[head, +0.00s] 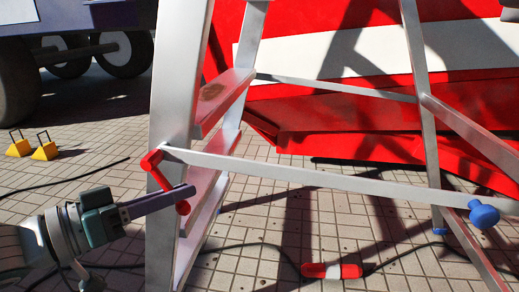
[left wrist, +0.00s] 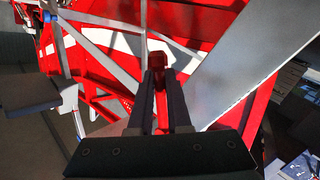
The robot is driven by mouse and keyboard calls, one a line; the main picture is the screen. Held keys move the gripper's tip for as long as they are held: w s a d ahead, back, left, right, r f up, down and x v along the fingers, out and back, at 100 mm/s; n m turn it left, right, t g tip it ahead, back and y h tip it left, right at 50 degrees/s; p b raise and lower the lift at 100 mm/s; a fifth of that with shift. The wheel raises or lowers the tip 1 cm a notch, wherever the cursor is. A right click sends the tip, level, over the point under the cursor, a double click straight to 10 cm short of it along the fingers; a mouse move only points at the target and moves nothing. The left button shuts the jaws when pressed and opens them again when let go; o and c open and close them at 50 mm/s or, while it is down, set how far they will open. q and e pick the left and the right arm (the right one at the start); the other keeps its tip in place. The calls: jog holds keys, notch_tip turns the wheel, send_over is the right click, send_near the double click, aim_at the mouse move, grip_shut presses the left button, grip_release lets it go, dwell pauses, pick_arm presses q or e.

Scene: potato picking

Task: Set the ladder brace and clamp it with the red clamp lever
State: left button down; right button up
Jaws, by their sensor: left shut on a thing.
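The silver ladder (head: 180,75) stands open on the paving. The ladder brace (head: 320,178), a flat silver bar, spans from the front rail to the rear leg, with a blue knob (head: 484,214) near its right end. The red clamp lever (head: 157,172) sits at the brace's left end on the front rail and slants down to the right to a red knob end. My left gripper (head: 184,197) is shut on the lever's lower end. In the left wrist view the red lever (left wrist: 159,62) shows between the fingertips (left wrist: 160,80). My right gripper is not in view.
A second bar (head: 335,88) spans the ladder's far side. A red and white structure (head: 350,50) stands behind. A dark cable (head: 265,246) and a red-white piece (head: 331,271) lie on the paving. Two yellow blocks (head: 18,148) and a wheeled vehicle (head: 15,75) are at left.

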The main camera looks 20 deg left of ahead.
pick_arm(q)
jog(key=shift+s+a+f+m+g+y+p, duration=0.15)
jog(key=shift+a+m+g+y+p, duration=0.6)
jog(key=shift+p, duration=1.1)
jog(key=shift+s+a+r+m+g+y+p, duration=0.15)
jog(key=shift+a+m+g+y+p, duration=0.3)
jog(key=shift+a+m+y+p, duration=1)
jog(key=shift+s+a+f+m+g+y+p, duration=0.1)
jog(key=shift+s+m+g+y+p, duration=0.35)
jog(key=shift+p, duration=1.85)
jog(key=shift+w+m+g, duration=0.25)
jog(key=c, duration=0.9)
grip_release()
jog(key=shift+o, duration=0.2)
jog(key=p+v, duration=0.5)
jog(key=v, duration=0.5)
jog(key=shift+p, duration=0.3)
